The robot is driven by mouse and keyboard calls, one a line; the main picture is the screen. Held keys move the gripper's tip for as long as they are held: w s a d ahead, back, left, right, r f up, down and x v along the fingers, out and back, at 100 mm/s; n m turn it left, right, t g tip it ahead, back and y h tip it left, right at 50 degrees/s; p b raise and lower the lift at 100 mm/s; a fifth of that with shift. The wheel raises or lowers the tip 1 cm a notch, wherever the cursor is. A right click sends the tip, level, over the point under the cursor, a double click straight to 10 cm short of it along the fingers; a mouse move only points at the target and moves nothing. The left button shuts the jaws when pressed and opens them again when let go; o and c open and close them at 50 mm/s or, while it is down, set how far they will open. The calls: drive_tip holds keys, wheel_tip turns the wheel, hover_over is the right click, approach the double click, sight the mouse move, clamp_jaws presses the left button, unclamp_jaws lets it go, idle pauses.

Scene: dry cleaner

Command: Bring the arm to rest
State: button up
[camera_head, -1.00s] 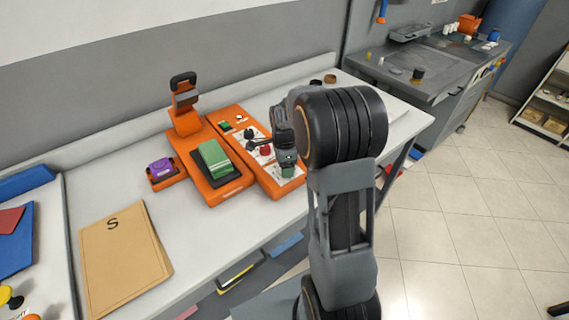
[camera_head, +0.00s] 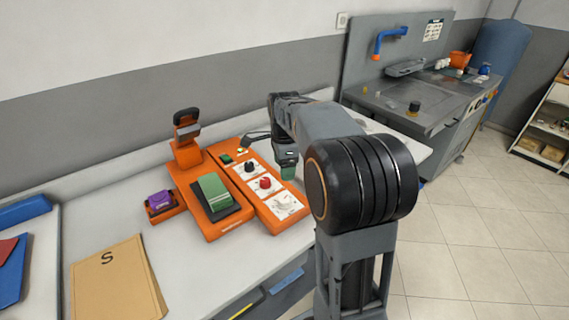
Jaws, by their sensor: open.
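My arm (camera_head: 345,150) rises at the right of the counter and bends back over it. My gripper (camera_head: 288,171) is small in view, points down and is open, with nothing seen in it. It is over the right side of the orange machine, by its control panel (camera_head: 264,184). I cannot tell its exact height above the counter. The panel has a black knob, a red knob and small buttons. A green block (camera_head: 213,190) lies on the machine's dark pad.
A purple item in an orange holder (camera_head: 160,202) sits left of the machine. A tan folder marked S (camera_head: 115,280) lies at front left on the white counter (camera_head: 190,270). A grey workbench (camera_head: 405,105) with a blue faucet stands at back right. Tiled floor is open at right.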

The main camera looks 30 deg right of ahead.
drive_tip(key=shift+r, duration=0.35)
idle(0.4)
drive_tip(key=s+a+f+n+t, duration=0.1)
drive_tip(key=s+a+n+t, duration=0.1)
drive_tip(key=s+a+n, duration=0.3)
drive_tip(key=s+a+f+n+t, duration=0.1)
drive_tip(key=s+a+n, duration=0.3)
drive_tip(key=s+n, duration=0.7)
drive_tip(key=n, duration=0.4)
drive_tip(key=shift+s+a+f+t, duration=0.35)
drive_tip(key=shift+f+t, duration=0.05)
